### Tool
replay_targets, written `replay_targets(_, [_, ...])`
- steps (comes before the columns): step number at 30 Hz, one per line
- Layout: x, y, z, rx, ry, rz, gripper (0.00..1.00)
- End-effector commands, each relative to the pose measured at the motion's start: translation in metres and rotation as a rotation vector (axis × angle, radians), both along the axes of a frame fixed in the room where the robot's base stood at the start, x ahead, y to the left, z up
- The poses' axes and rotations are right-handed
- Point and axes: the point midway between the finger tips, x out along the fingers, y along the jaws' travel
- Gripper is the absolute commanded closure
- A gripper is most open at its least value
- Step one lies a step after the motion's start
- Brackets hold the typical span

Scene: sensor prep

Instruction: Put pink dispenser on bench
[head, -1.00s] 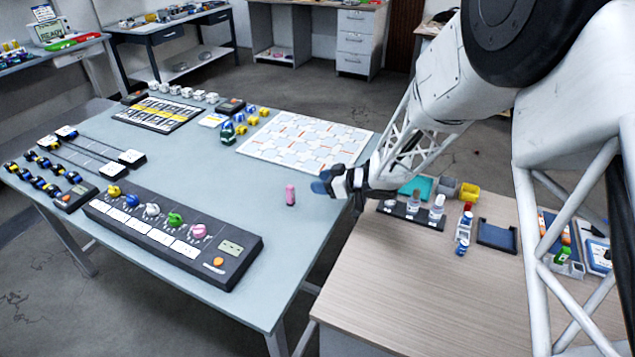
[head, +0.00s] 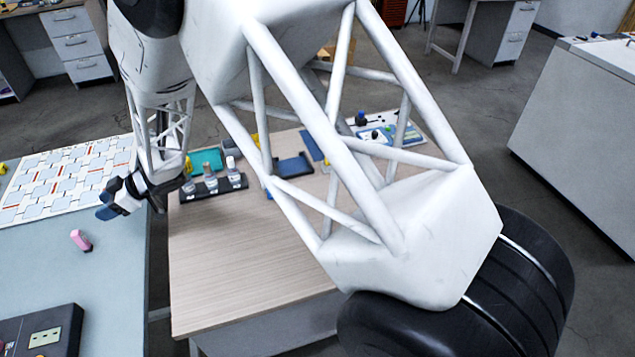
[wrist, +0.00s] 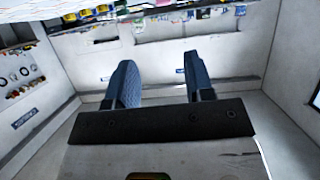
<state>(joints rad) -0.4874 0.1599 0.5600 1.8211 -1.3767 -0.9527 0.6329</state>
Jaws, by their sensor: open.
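The pink dispenser (head: 81,241) is a small block standing on the blue-grey tabletop (head: 115,275), near its right edge, at the left of the head view. My gripper (head: 106,208) is beyond it and slightly right, above the tabletop edge, apart from the dispenser. In the wrist view my gripper (wrist: 160,80) shows two dark blue fingers spread apart with nothing between them. I cannot make out the dispenser in the wrist view. Which surface is meant by the bench is not marked.
A wood-topped table (head: 240,265) adjoins on the right, its front left area clear. It holds a black rack (head: 213,187) with several vials, a teal tray (head: 205,160) and a dark blue tray (head: 292,165). A control box (head: 45,330) lies front left. My arm hides part of the wooden table.

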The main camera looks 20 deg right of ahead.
Motion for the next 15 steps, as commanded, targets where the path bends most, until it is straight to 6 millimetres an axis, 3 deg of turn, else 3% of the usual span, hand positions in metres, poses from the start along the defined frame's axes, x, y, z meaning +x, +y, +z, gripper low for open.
replay_targets(8, [0.03, -0.049, 0.047, -0.054, -0.085, -0.211, 0.52])
replay_targets(15, [0.053, -0.135, 0.106, -0.156, -0.155, -0.512, 0.52])
